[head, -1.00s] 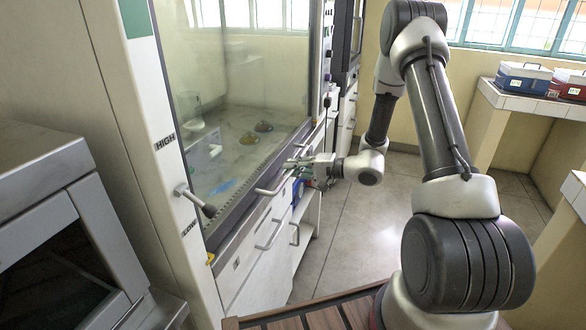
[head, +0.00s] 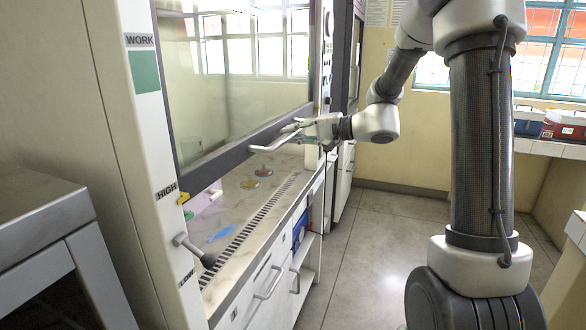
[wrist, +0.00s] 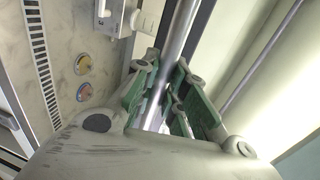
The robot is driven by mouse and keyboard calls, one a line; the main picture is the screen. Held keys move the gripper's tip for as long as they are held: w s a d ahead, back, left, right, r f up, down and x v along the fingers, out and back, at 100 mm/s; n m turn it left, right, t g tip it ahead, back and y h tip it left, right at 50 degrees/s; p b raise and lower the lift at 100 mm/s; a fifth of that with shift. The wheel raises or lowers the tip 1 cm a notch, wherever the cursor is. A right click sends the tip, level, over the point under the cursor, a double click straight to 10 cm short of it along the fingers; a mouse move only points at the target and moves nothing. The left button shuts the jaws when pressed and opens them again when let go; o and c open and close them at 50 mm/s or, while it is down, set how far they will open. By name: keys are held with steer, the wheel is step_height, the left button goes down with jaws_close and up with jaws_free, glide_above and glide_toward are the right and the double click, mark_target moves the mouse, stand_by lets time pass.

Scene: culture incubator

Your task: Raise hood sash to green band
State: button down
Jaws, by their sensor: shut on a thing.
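The hood sash (head: 235,95) is a glass pane with a dark lower frame, partly raised above the bench in the head view. A light bar handle (head: 276,143) runs along its lower edge. My gripper (head: 298,127) is shut on this handle near its right end. In the wrist view, the green-padded fingers of my gripper (wrist: 168,108) close around the metal bar handle (wrist: 180,40). The green band (head: 145,72) is on the left post, under the label WORK and above the label HIGH (head: 166,191). The sash's lower left corner is near HIGH, below the green band.
A lever (head: 195,250) sticks out from the left post. A metal cabinet (head: 45,225) stands at left. Floor to the right is open.

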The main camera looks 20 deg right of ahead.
step_height(320, 180, up, 19)
steer(key=shift+r, duration=0.1)
steer(key=c, duration=1.5)
jaws_free()
steer(key=shift+o, duration=0.2)
steer(key=shift+d, duration=0.1)
steer(key=v, duration=1.2)
